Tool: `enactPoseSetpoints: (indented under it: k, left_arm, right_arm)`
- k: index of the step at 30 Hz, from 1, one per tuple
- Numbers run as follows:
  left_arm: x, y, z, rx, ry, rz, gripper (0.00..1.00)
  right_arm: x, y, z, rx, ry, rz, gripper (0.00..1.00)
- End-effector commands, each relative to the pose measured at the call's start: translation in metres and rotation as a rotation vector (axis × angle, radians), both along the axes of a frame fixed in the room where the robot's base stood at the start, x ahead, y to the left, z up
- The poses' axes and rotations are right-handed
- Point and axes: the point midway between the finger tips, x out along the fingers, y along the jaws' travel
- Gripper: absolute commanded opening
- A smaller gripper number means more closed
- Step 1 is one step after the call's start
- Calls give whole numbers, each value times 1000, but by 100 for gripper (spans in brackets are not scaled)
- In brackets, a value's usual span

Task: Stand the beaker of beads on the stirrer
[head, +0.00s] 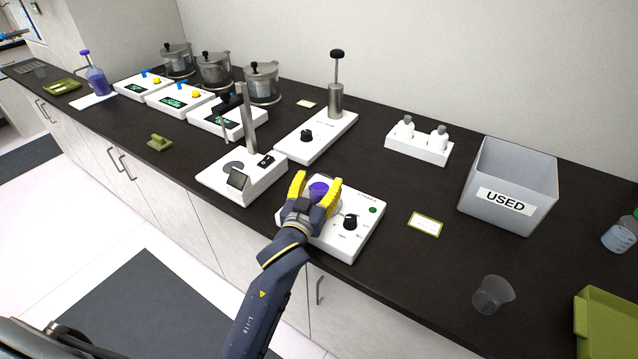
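The beaker of beads (318,188) shows as a round purple patch over the back left part of the stirrer (352,246), a white box with a black knob and a green light. My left gripper (317,184) reaches in from the front with one yellow finger on each side of the beaker. The fingers hide much of the beaker's wall and its base. I cannot tell whether they press on it, or whether its base rests on the stirrer's top. My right gripper is not in view.
A balance-like white device (240,182) stands close on the left, with a post device (316,138) behind. A yellow-edged card (425,224), an empty clear beaker (492,294) and a grey USED bin (508,190) are on the right. A white bottle rack (418,148) stands behind.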

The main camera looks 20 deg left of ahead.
Motion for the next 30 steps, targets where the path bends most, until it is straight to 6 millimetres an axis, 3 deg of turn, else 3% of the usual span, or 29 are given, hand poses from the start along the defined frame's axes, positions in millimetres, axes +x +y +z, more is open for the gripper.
enactPoseSetpoints:
  k: [11,30]
  left_arm:
    - [0,0,5,1,-1,0,69]
    - [-97,2,4,-1,1,0,69]
  right_arm:
    - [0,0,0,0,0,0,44]
    - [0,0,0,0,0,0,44]
